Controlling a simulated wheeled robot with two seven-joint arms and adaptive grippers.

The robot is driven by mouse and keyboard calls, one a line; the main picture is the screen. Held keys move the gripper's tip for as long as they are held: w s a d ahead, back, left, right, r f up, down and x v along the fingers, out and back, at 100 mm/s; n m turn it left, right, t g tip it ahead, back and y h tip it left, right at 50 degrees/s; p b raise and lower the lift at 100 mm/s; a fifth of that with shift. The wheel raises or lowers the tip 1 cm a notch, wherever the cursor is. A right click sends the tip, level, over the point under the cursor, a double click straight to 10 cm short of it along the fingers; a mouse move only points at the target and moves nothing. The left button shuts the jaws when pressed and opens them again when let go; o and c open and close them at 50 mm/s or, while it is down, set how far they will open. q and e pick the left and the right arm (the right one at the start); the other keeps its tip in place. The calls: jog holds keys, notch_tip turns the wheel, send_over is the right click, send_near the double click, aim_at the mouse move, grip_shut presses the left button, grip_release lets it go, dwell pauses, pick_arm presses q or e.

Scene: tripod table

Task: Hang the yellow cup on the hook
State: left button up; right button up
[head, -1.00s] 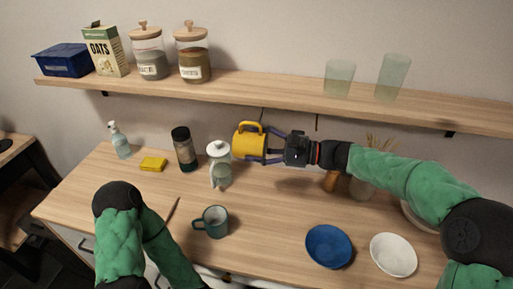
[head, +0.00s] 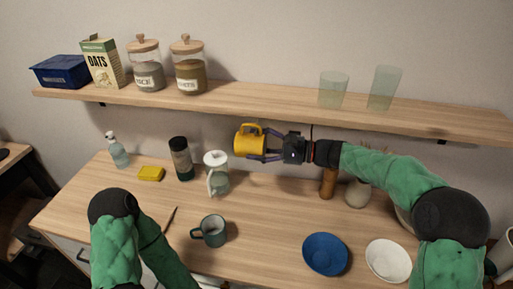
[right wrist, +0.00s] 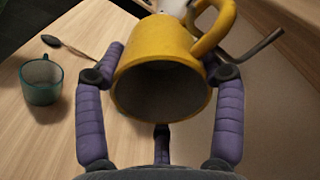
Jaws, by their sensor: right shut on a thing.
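The yellow cup (head: 248,145) is held by my right gripper (head: 268,146) in front of the wall, just below the shelf. In the right wrist view the cup (right wrist: 160,75) sits between the purple fingers, its open mouth facing the camera and its handle at upper right. A dark bent rod (right wrist: 258,46), which looks like the hook, shows beside the handle; whether they touch I cannot tell. In the head view a thin dark rod (head: 311,131) hangs under the shelf right of the cup. My left gripper is out of view; only that arm shows.
The wooden shelf (head: 230,99) runs above the cup, with jars and glasses on it. Below, the table (head: 265,215) holds a teal mug (head: 213,230), a white-lidded pot (head: 217,172), a dark jar (head: 181,158), a blue bowl (head: 325,254) and a white bowl (head: 388,261).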

jog(key=shift+w+d, duration=0.2)
jog(key=shift+w, duration=0.7)
jog(key=shift+s+f, duration=0.1)
jog(key=shift+f, duration=0.4)
jog(key=o, duration=1.4)
jog(key=shift+f, duration=0.1)
